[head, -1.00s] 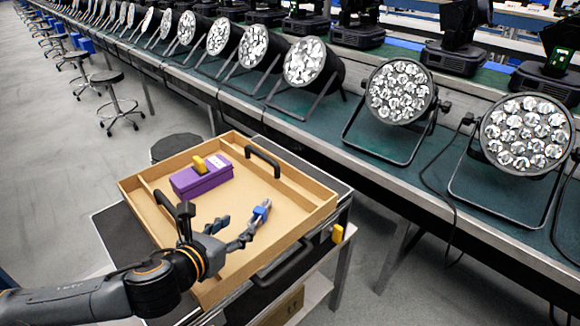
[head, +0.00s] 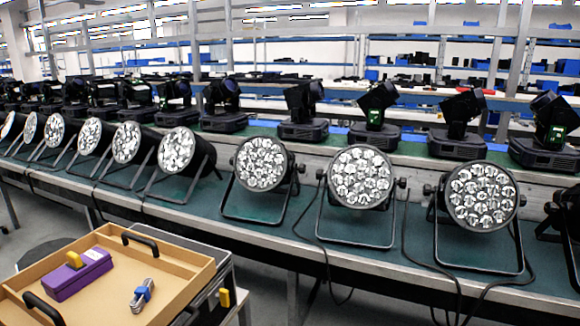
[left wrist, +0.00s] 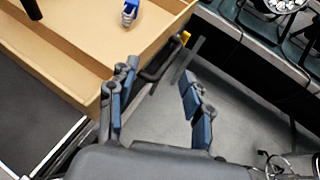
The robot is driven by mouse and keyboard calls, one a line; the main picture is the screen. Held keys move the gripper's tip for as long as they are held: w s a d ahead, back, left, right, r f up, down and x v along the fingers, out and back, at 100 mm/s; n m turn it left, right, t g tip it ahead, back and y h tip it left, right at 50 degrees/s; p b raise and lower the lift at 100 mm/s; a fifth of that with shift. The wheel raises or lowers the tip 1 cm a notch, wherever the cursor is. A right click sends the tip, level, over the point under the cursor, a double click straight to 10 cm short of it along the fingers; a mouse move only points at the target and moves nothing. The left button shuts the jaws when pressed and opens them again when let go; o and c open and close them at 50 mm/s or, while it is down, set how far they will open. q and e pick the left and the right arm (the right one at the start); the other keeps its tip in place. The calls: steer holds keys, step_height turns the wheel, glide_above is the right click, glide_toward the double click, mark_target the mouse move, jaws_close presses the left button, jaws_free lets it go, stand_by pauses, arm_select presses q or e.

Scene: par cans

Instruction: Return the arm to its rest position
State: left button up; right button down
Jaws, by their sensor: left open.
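My left gripper (left wrist: 158,112) shows in the left wrist view, open and empty, with its two blue-padded fingers apart. It is beside the near wall of a wooden tray, with grey floor behind the gap between its fingers. My left arm is out of the head view. My right gripper is not in view.
The tray (head: 190,291) on a cart at lower left holds a purple box (head: 77,275) and a blue-banded silver bundle (head: 142,296). It has black handles. Par cans (head: 361,177) line the green bench (head: 270,210), with cables hanging in front. Moving-head lights (head: 461,125) stand behind.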

arm_select(q)
steer(key=s+d+f+n+g+y, duration=0.15)
steer(key=s+f+n+g, duration=0.6)
steer(key=n, duration=1.15)
steer(key=s+d+f+n+g+h, duration=0.25)
steer(key=s+d+f+n, duration=0.55)
steer(key=s+f+n, duration=0.5)
step_height(320, 180, down, 21)
steer(key=w+n+g+p, duration=0.1)
steer(key=n+p, duration=0.1)
steer(key=s+a+f+g+y+p, duration=0.1)
steer(key=s+a+f, duration=0.2)
steer(key=s+f, duration=1.3)
steer(key=shift+s, duration=0.5)
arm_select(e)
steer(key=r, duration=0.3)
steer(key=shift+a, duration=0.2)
